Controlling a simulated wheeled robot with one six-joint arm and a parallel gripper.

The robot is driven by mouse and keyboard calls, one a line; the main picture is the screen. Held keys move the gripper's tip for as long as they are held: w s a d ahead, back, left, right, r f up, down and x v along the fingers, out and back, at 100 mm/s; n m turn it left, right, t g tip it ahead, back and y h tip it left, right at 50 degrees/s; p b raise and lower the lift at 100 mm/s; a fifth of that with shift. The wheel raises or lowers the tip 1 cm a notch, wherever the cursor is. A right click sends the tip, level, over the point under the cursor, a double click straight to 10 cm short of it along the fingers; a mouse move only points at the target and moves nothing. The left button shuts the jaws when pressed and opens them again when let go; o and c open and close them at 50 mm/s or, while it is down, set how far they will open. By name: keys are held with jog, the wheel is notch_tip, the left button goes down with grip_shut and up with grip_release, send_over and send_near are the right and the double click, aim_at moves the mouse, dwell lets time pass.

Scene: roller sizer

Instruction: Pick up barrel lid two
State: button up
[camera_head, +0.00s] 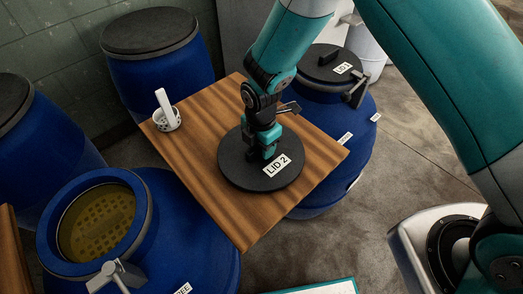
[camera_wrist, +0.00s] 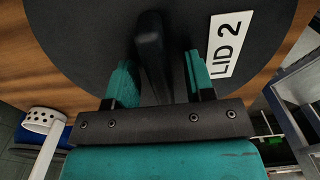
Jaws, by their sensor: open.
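Barrel lid two (camera_head: 235,168) is a round black disc with a white "LID 2" label, lying flat on the wooden table top. It fills much of the wrist view (camera_wrist: 75,40), with its raised black handle (camera_wrist: 152,50) in the middle. My gripper (camera_head: 262,150) is down over the lid's centre. In the wrist view its teal fingers (camera_wrist: 160,80) are open, one on either side of the handle, with a gap showing on each side. In the head view the gripper mostly hides the handle.
A small white perforated cup (camera_head: 167,122) with a white stick stands at the table's (camera_head: 215,215) left corner. An open blue barrel (camera_head: 185,235) with yellowish contents is at front left. A blue barrel closed by a lid (camera_head: 322,64) stands behind right. More barrels stand at the left.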

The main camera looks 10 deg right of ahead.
jog(key=shift+f, duration=0.25)
dwell(0.4)
grip_shut()
